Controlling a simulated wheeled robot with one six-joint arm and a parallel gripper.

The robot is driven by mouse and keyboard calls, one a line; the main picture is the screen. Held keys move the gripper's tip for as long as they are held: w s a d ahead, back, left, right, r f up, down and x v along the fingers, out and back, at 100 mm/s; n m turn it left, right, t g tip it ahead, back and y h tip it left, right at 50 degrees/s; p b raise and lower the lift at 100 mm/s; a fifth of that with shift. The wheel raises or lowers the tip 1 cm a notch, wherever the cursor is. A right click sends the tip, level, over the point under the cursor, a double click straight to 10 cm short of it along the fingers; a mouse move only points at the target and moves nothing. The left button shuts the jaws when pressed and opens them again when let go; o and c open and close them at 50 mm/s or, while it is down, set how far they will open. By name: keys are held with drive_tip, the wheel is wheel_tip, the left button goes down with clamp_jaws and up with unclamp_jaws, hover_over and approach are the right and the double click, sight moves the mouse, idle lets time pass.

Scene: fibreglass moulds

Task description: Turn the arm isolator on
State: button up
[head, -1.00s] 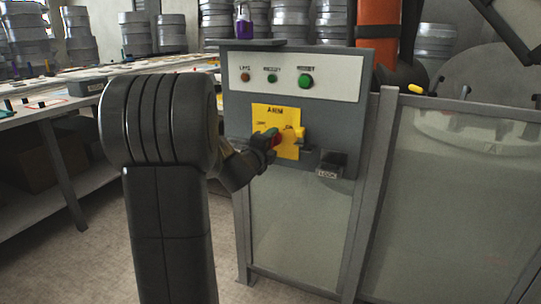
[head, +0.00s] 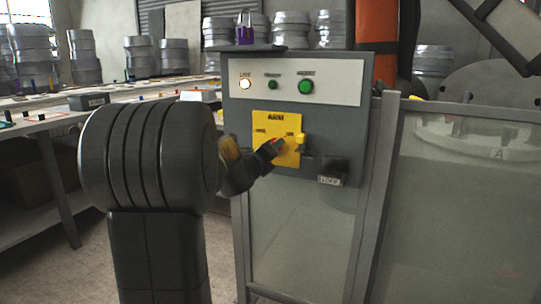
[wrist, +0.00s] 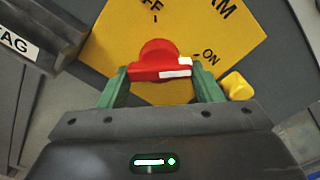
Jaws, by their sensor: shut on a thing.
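The arm isolator is a yellow plate (head: 262,133) marked ARM on the front of a grey control box, with a red rotary handle (wrist: 160,62) in its middle. In the head view my gripper (head: 276,147) covers most of the handle. The LIVE lamp (head: 245,84) on the box glows white.
A yellow tab (wrist: 238,86) sticks out beside the plate, close to my right finger. Two green buttons (head: 306,87) are on the panel above. A purple padlock (head: 245,32) stands on the box's top shelf. A glazed guard panel (head: 455,200) is at right.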

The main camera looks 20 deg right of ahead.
idle(0.4)
drive_tip(key=o, duration=1)
drive_tip(key=shift+a, duration=0.1)
drive_tip(key=shift+p+v, duration=1.15)
drive_tip(key=shift+v, duration=5.75)
drive_tip(key=b+x, duration=0.2)
drive_tip(key=x, duration=1.2)
